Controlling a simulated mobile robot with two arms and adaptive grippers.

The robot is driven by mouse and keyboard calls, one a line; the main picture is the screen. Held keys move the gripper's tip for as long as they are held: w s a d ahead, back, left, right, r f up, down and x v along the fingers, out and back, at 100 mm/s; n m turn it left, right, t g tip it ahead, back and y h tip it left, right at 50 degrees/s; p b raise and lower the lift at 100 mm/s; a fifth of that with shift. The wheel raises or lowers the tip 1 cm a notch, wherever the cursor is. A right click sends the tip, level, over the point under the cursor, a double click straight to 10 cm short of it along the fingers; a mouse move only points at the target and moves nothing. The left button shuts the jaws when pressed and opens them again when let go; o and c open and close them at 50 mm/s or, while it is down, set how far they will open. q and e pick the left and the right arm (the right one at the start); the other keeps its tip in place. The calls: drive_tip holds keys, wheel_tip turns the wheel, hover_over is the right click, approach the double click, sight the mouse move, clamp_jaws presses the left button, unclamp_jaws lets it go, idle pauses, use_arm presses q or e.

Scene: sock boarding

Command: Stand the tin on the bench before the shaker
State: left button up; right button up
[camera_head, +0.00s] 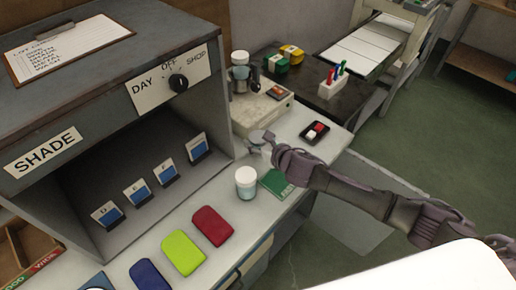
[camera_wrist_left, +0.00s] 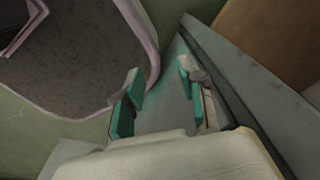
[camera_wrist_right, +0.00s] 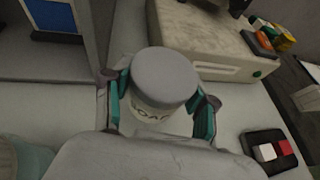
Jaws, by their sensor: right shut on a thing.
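The tin, white with a grey lid and dark lettering, is between the fingers of my right gripper (camera_wrist_right: 160,108). Its lid (camera_wrist_right: 164,72) faces the right wrist camera; in the head view the tin (camera_head: 261,137) shows just before the shaker, partly hidden by the gripper. My right gripper is shut on the tin, a finger on each side. I cannot tell whether its base touches the bench (camera_head: 312,116). The shaker (camera_head: 262,106) is a beige box with a jar on top; its front shows in the right wrist view (camera_wrist_right: 205,45). My left gripper (camera_wrist_left: 160,85) is open and empty.
A white tub (camera_head: 246,184) stands on the bench beside a green card (camera_head: 277,183). A black tray (camera_head: 315,131) with red and white pieces lies right of the tin. The grey shade cabinet (camera_head: 75,195) stands left; coloured swatches (camera_head: 183,252) lie along the front.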

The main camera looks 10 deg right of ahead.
drive_tip(key=shift+f, duration=2)
drive_tip(key=shift+f, duration=0.1)
drive_tip(key=o, duration=1.2)
drive_tip(key=shift+f, duration=0.1)
drive_tip(key=shift+r, duration=0.3)
drive_tip(key=v, duration=1.2)
drive_tip(key=shift+s+f, duration=0.1)
